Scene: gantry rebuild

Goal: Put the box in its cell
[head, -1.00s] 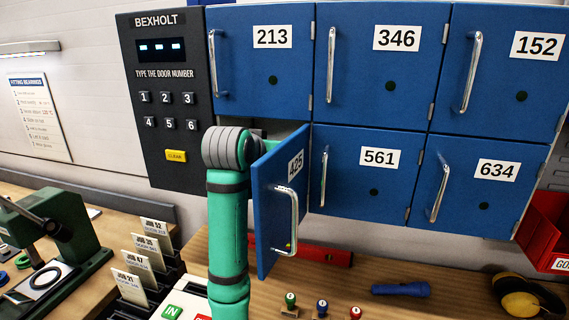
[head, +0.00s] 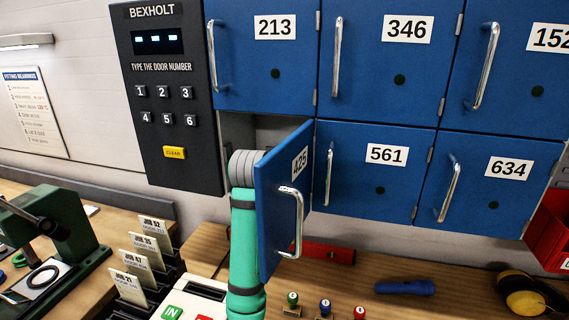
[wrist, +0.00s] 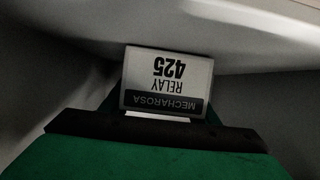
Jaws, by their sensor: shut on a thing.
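The box (wrist: 167,80) fills the middle of the wrist view, its label reading "MECHAROSA RELAY 425" upside down. My gripper (wrist: 156,117) is shut on it. Pale grey walls of a dim, tight space (wrist: 255,45) surround the box. In the head view the blue door 425 (head: 275,225) stands swung open toward me. The opening of its cell (head: 238,130) shows behind and left of the door. My green arm rises to it; the gripper and box are hidden there. I cannot tell whether the box touches the cell's floor.
Closed blue doors 213 (head: 250,90), 346 (head: 375,70), 561 (head: 360,180) and 634 (head: 480,190) surround the cell. A black keypad panel (head: 165,100) is to the left. Stamps, a blue torch (head: 404,288) and job cards (head: 150,245) sit on the bench below.

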